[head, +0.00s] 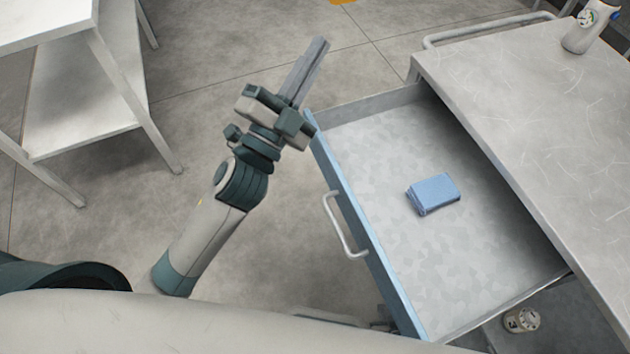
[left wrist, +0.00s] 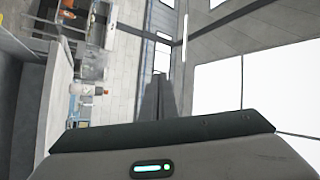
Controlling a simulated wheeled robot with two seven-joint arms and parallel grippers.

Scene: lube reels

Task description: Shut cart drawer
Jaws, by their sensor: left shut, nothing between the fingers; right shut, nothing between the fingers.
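The cart (head: 545,95) stands at the right in the head view. Its drawer (head: 365,150) is pulled out to the left, with a blue front (head: 362,235) and a pale bar handle (head: 342,225) on that front. My left gripper (head: 318,45) is shut and empty, its fingers pointing up and right, beside the far end of the drawer front. Whether it touches the drawer cannot be told. Its closed fingers also show in the left wrist view (left wrist: 159,95); the drawer cannot be made out there. My right gripper is not in view.
A small blue folded item (head: 434,193) lies in the drawer. A white bottle with a dial (head: 590,25) stands on the cart top. A round pale object (head: 521,320) sits below the drawer. A white shelf table (head: 80,110) stands at the left; open floor lies between.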

